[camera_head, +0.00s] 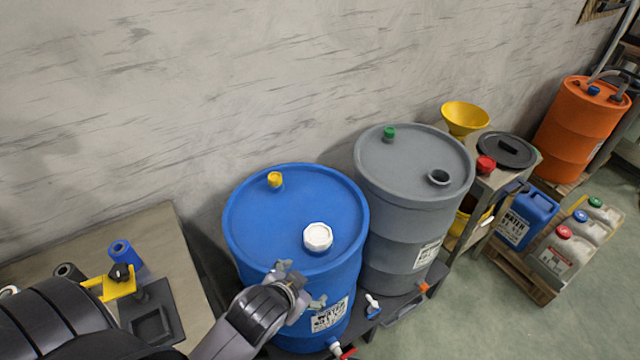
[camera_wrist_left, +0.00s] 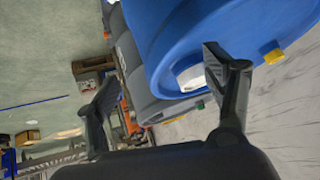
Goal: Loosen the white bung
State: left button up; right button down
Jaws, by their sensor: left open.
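The white bung (camera_head: 318,236) sits in the top of the blue drum (camera_head: 290,205), near its front edge. In the left wrist view the white bung (camera_wrist_left: 190,78) is partly hidden behind a finger, on the blue drum (camera_wrist_left: 190,30). My left gripper (camera_head: 300,285) is at the front of the blue drum, just below and to the left of the bung, and apart from it. Its fingers are spread in the left wrist view (camera_wrist_left: 160,85) with nothing between them. My right gripper does not show in either view.
A yellow bung (camera_head: 275,179) is at the back of the blue drum. A grey drum (camera_head: 415,165) with a green bung (camera_head: 389,133) stands close on the right. A bench (camera_head: 60,245) is at left. Jerrycans (camera_head: 527,217) and an orange drum (camera_head: 580,128) are farther right.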

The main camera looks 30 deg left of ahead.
pick_arm(q)
jog(key=w+d+r+m+t+h, duration=0.1)
jog(key=w+d+r+m+t, duration=0.1)
jog(key=w+r+t, duration=0.45)
jog(key=w+d+r+m+t+h, duration=0.1)
jog(key=w+d+r+m+t, duration=0.2)
jog(key=w+r, duration=0.65)
jog(key=s+d+r+m+h, duration=0.1)
jog(key=d+r+m+h, duration=1.1)
jog(key=m+h, duration=0.1)
jog(key=s+d+f+m+g+h, duration=0.3)
jog(key=d+m+g+h, duration=0.25)
jog(key=m+g, duration=0.45)
jog(key=m+g+y, duration=0.7)
jog(key=g+y, duration=0.1)
jog(key=y, duration=1.2)
send_over(318, 234)
notch_tip(318, 234, down, 17)
jog(key=shift+t+h, duration=0.25)
notch_tip(318, 234, down, 10)
jog(key=b, duration=0.7)
jog(key=shift+r, duration=0.1)
